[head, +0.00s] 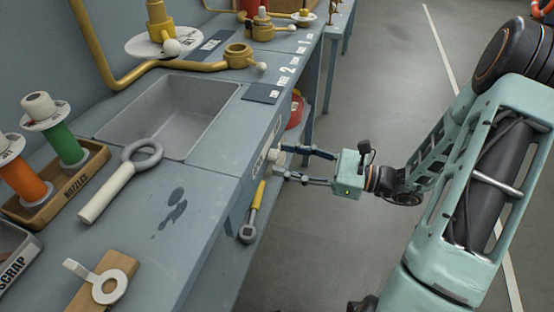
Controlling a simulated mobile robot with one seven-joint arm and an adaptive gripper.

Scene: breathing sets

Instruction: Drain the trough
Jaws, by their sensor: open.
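The trough (205,92) is a grey rectangular basin sunk in the bench top; I cannot tell whether it holds water. On the bench's front face below it is a pale round knob (276,157), beside a label that is partly hidden. My gripper (283,161) is open and level with the knob, its fingers pointing left toward the bench. The fingertips are at or around the knob; I cannot tell whether they touch it.
A yellow-handled tool (255,205) hangs on the bench front just below my gripper. A pale ring-ended tool (120,182) lies by the trough. A nozzle tray (88,172) stands left. A yellow valve (240,57) sits behind.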

